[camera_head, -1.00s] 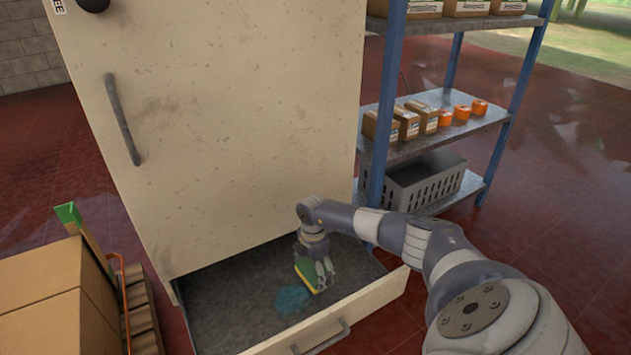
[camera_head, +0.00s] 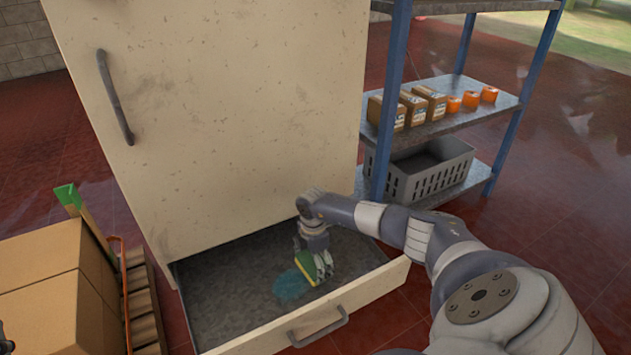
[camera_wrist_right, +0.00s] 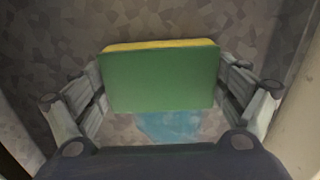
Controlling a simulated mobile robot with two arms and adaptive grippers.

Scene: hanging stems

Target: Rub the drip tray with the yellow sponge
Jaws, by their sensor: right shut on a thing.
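The yellow sponge (camera_head: 306,267) with a green face is held in my right gripper (camera_head: 318,270), inside the open drip tray (camera_head: 225,309). In the right wrist view the sponge (camera_wrist_right: 160,78) sits between the two fingers, its green side toward the camera. I cannot tell for sure whether it touches the tray floor. A blue-teal wet patch (camera_head: 290,286) lies on the grey tray floor beside the sponge; part of the patch (camera_wrist_right: 168,127) shows below the sponge in the right wrist view.
The tray is pulled out below a tall cream cabinet (camera_head: 220,130); its front has a handle (camera_head: 318,328). A metal shelf (camera_head: 450,110) with boxes, orange items and a grey crate (camera_head: 425,172) stands right. Cardboard boxes (camera_head: 50,300) stand on a pallet at left.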

